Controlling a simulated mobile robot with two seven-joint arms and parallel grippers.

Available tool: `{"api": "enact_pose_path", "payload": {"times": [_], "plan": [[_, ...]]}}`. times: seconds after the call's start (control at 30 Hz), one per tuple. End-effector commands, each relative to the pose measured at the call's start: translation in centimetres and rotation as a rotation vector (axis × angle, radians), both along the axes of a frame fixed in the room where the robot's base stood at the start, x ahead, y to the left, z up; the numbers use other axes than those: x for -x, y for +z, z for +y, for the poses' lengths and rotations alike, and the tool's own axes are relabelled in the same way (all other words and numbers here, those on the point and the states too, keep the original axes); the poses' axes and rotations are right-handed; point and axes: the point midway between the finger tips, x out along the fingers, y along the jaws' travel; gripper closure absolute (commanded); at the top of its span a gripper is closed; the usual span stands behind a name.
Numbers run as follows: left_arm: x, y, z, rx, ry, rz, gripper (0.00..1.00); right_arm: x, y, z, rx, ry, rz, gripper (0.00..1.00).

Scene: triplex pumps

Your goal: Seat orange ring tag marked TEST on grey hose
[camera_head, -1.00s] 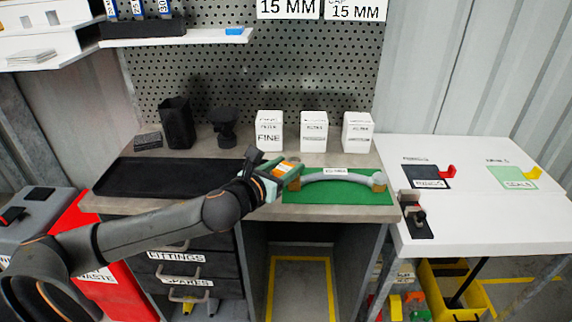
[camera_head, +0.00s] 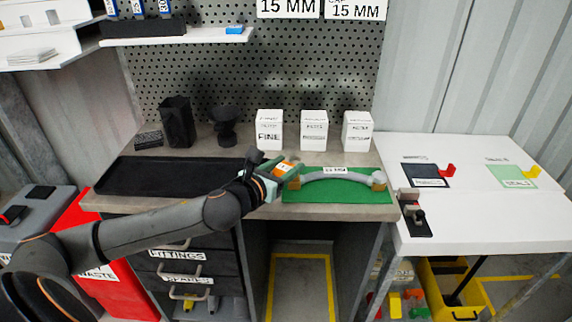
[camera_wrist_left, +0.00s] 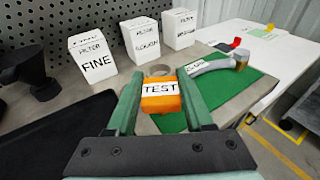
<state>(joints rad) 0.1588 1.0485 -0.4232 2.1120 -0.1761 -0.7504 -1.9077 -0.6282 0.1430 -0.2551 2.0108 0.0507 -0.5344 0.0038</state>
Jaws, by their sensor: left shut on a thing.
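My left gripper (camera_head: 276,174) is shut on the orange ring tag (camera_head: 284,169) at the left end of the green mat. In the left wrist view, the orange tag (camera_wrist_left: 160,96) sits between the green fingers (camera_wrist_left: 160,104) with its TEST label facing the camera. A dull round ring shape (camera_wrist_left: 158,70) shows just beyond it; I cannot tell whether it belongs to the tag. The grey hose (camera_head: 335,174) arches across the mat, with a white label and brass-coloured ends. Its left end is partly hidden by the tag and gripper. I cannot tell whether tag and hose touch.
The green mat (camera_head: 330,194) lies at the bench's front edge. White filter boxes (camera_head: 314,130) stand behind it. A black tray (camera_head: 150,176) is left, with a black funnel-like part (camera_head: 224,133) behind. A white table (camera_head: 460,220) adjoins on the right.

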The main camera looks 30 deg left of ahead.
Motion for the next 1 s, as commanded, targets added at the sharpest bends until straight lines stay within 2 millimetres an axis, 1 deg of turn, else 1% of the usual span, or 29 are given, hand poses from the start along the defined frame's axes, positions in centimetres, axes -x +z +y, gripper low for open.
{"api": "enact_pose_path", "payload": {"times": [0.27, 1.0], "plan": [[0.0, -0.2, 0.0, 0.000, 0.000, -0.001, 1.00, 0.0, -0.1, 0.0, 0.000, 0.000, -0.001, 0.50], [0.0, -2.1, 0.0, 0.000, 0.000, -0.001, 1.00, -0.1, -1.2, 0.0, -0.001, 0.000, -0.002, 0.50]]}}
